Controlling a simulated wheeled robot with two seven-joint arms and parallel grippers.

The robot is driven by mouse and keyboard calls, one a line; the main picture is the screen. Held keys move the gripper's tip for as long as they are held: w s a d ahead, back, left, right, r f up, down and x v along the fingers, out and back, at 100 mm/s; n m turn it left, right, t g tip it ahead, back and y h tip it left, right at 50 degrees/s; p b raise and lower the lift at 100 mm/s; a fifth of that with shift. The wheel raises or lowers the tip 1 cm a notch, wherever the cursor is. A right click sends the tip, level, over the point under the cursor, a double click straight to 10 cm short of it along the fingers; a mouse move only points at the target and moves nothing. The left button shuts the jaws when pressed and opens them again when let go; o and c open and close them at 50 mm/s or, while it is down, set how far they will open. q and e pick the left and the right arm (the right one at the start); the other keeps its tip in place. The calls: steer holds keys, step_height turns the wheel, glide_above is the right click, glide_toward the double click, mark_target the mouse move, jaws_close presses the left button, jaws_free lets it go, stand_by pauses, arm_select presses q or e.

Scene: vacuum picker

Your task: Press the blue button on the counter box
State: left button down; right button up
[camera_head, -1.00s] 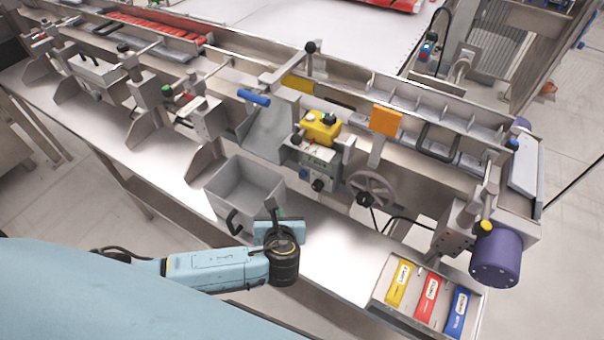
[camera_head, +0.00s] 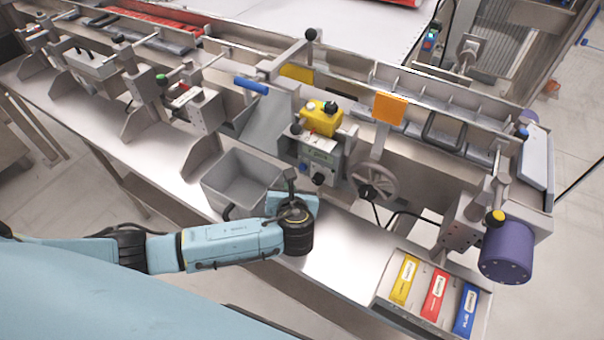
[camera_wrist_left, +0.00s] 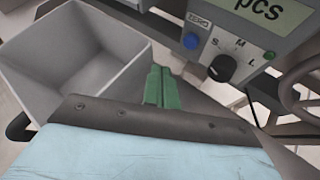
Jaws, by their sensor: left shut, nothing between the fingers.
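The counter box (camera_head: 317,155) is a grey box with a display, standing behind the work surface in the head view. Its blue button (camera_head: 303,167) is at the lower left of its front, left of a black knob. In the left wrist view the blue button (camera_wrist_left: 191,41) sits under a "ZERO" label, beside the S-M-L knob (camera_wrist_left: 222,68). My left gripper (camera_head: 290,172) points at the box from the front and is shut and empty. Its green fingertips (camera_wrist_left: 162,85) show in the wrist view, below and left of the button and apart from it. My right gripper is not in view.
A grey open bin (camera_head: 240,182) stands just left of my left gripper. A handwheel (camera_head: 374,180) is right of the box. A yellow box (camera_head: 321,118) sits above it. A tray (camera_head: 432,298) with yellow, red and blue packs is at the lower right.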

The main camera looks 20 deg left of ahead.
mark_target(303, 167)
arm_select(q)
steer(key=shift+w+d, duration=0.15)
steer(key=shift+w, duration=0.7)
steer(key=shift+w+d, duration=0.1)
steer(key=shift+w, duration=0.7)
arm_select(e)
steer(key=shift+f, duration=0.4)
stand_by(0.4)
arm_select(q)
steer(key=shift+w, duration=0.4)
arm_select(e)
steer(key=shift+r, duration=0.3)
arm_select(q)
steer(key=shift+w+d+p, duration=0.1)
steer(key=shift+w+p, duration=0.2)
steer(key=shift+w, duration=0.05)
steer(key=shift+r, duration=0.1)
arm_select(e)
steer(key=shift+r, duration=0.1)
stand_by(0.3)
arm_select(q)
steer(key=shift+s+p, duration=0.8)
steer(key=shift+p, duration=0.1)
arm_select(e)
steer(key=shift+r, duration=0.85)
